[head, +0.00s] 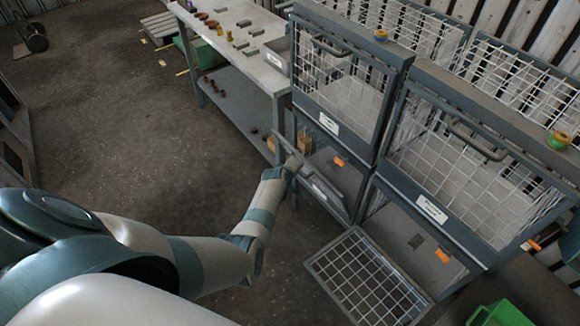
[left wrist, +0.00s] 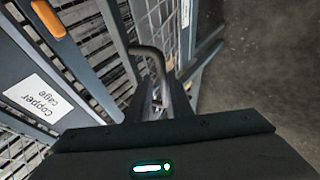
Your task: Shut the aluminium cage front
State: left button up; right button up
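My left gripper (head: 293,163) is at the lower left cage, by a grey front panel (head: 322,190) that stands partly out from the frame. In the left wrist view, a bent grey handle (left wrist: 150,54) runs down towards the fingers of my left gripper (left wrist: 155,106). Whether they are closed on it is unclear. A white label (left wrist: 40,98) there reads "Copper cage". In the head view, the lower right cage has its mesh front (head: 368,279) swung down, low over the floor. No label that I can read says aluminium. My right gripper is out of view.
Two upper cages have mesh fronts, the left one (head: 340,80) and the right one (head: 465,170). A grey workbench (head: 235,45) with small parts stands at the back. A green bin (head: 498,314) is at the lower right. The left floor is mostly clear.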

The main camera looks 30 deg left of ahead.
pick_arm(q)
jog(key=w+r+p+v, duration=0.1)
jog(key=p+v, duration=0.1)
jog(key=v, duration=1.1)
jog(key=shift+w+d+r+p, duration=0.15)
jog(key=shift+d+r+p, duration=0.15)
jog(key=shift+d+p, duration=0.1)
dwell(0.8)
dwell(0.5)
jog(key=shift+r, duration=0.15)
